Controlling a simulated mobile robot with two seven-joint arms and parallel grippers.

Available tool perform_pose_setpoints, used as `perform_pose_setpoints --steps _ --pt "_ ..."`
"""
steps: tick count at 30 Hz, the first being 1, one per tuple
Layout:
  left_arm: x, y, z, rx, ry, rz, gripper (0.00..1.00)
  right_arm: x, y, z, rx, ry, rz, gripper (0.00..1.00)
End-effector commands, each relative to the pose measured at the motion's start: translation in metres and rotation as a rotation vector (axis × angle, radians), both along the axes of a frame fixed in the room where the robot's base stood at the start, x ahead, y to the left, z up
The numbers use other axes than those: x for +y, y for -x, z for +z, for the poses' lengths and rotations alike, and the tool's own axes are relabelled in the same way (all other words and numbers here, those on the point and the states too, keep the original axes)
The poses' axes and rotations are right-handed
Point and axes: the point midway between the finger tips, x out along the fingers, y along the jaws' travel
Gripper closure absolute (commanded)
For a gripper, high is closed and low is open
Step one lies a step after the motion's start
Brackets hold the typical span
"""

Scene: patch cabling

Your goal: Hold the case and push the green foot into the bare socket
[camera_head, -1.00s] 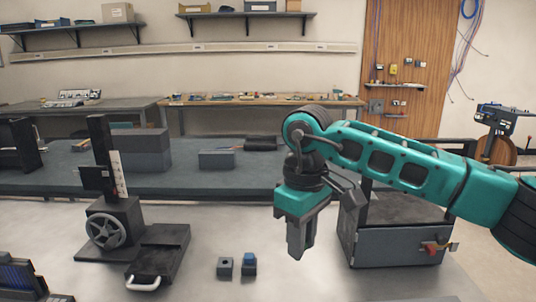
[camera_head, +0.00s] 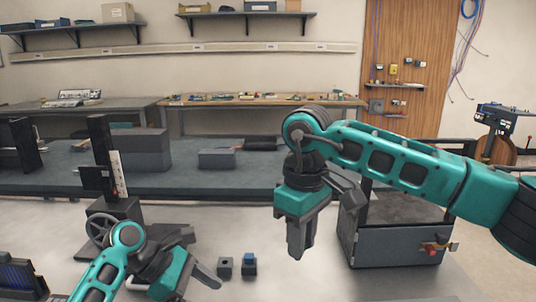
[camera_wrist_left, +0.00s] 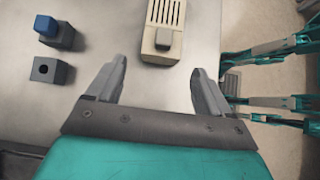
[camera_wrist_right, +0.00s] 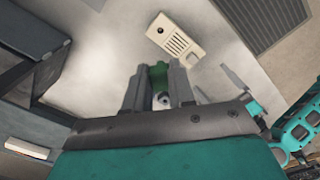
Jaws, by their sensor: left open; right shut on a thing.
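A beige case (camera_wrist_right: 183,42) lies on the table in the right wrist view, with slots and a dark round hole (camera_wrist_right: 160,30) at one end. The case (camera_wrist_left: 148,45) also shows in part in the left wrist view, with a small grey block on it. My right gripper (camera_head: 300,243) is shut on a green foot (camera_wrist_right: 158,76), held apart from the case. My left gripper (camera_wrist_left: 157,70) is open and empty, with the case just ahead of its fingertips. I do not see the case in the head view.
Two small dark blocks stand on the table: one with an empty hole (camera_head: 225,268), one topped by a blue piece (camera_wrist_left: 45,26). A dark press-like device (camera_head: 115,205) is at the left. A grey open box (camera_head: 395,247) stands near my right arm.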

Motion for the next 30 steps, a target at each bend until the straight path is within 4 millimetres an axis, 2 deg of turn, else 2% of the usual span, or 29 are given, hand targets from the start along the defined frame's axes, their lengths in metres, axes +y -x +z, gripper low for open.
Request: perform_pose_setpoints --steps 5,21,30 --pt "-0.006 0.002 -0.005 0.034 -0.002 0.009 0.19 0.0 0.0 0.0 0.0 0.0 0.0 1.0" --pt "-0.058 0.002 -0.057 0.03 -0.001 0.007 0.19 0.0 0.0 0.0 0.0 0.0 0.0 1.0" --pt "-0.07 0.001 -0.071 0.029 -0.002 0.008 0.19 0.0 0.0 0.0 0.0 0.0 0.0 1.0"
